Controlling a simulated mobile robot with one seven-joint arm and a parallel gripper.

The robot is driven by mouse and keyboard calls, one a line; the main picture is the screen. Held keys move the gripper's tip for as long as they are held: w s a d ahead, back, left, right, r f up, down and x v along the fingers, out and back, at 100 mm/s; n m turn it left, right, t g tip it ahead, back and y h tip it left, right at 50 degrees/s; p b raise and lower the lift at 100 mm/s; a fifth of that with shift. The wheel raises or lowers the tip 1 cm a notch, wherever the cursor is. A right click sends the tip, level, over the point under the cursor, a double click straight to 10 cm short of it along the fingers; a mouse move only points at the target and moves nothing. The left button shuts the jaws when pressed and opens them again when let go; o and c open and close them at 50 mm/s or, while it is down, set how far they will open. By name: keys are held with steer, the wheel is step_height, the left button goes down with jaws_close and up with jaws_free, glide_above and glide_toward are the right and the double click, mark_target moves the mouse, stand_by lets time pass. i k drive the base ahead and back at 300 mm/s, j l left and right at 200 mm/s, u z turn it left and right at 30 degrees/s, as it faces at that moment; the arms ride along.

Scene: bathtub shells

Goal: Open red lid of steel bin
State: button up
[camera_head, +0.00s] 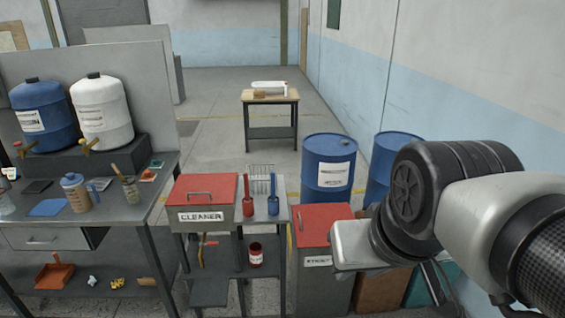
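Two grey metal containers have red lids, and I cannot tell for sure which is the steel bin. One is a floor-standing bin (322,285) at the lower centre, with a label that is hard to read. Its red lid (318,221) has a bar handle and lies shut. The other is a box marked CLEANER (202,220) on a small cart, its red lid (203,188) also shut with a handle on top. My gripper's pale housing (362,243) is over the right side of the floor bin and hides part of it. Its fingers do not show clearly.
Left of the floor bin, the cart holds a red brush holder (248,207) and a blue one (273,205). Blue drums (329,168) stand behind the bin. A brown bin (381,292) stands at its right. A workbench (145,200) is at left.

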mark_target(312, 221)
steer(key=i+l, duration=0.1)
steer(key=i, duration=0.9)
steer(key=i+l, duration=0.1)
steer(key=i, duration=0.9)
